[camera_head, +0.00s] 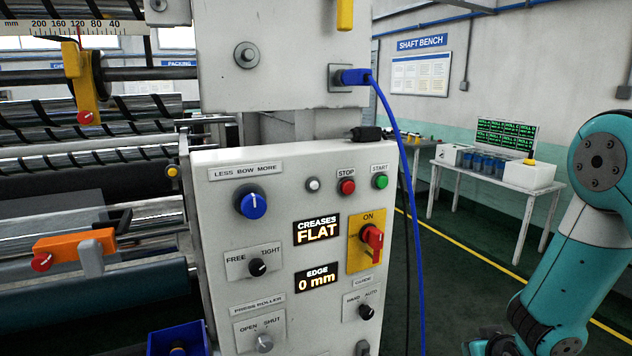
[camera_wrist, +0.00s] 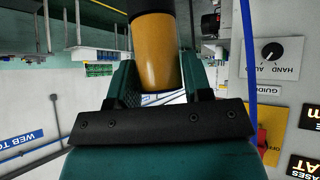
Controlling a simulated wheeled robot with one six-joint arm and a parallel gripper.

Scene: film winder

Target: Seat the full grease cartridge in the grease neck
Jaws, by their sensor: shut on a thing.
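In the wrist view my gripper (camera_wrist: 161,78) is shut on an amber-yellow cylinder, which I take for the grease cartridge (camera_wrist: 154,52). One green finger lies on each side of it. A black section shows at its far end, at the top edge of the picture; I cannot tell whether that is a cap or part of something beyond. In the head view my arm comes in at the right, and the cartridge is out of sight. I cannot make out the grease neck in either view.
The white control panel (camera_head: 299,188) stands centre, with knobs, buttons and a red switch (camera_head: 372,237). A blue cable (camera_head: 409,180) hangs along its right side. A roller machine (camera_head: 90,142) fills the left. A white table (camera_head: 490,176) stands back right, with open floor before it.

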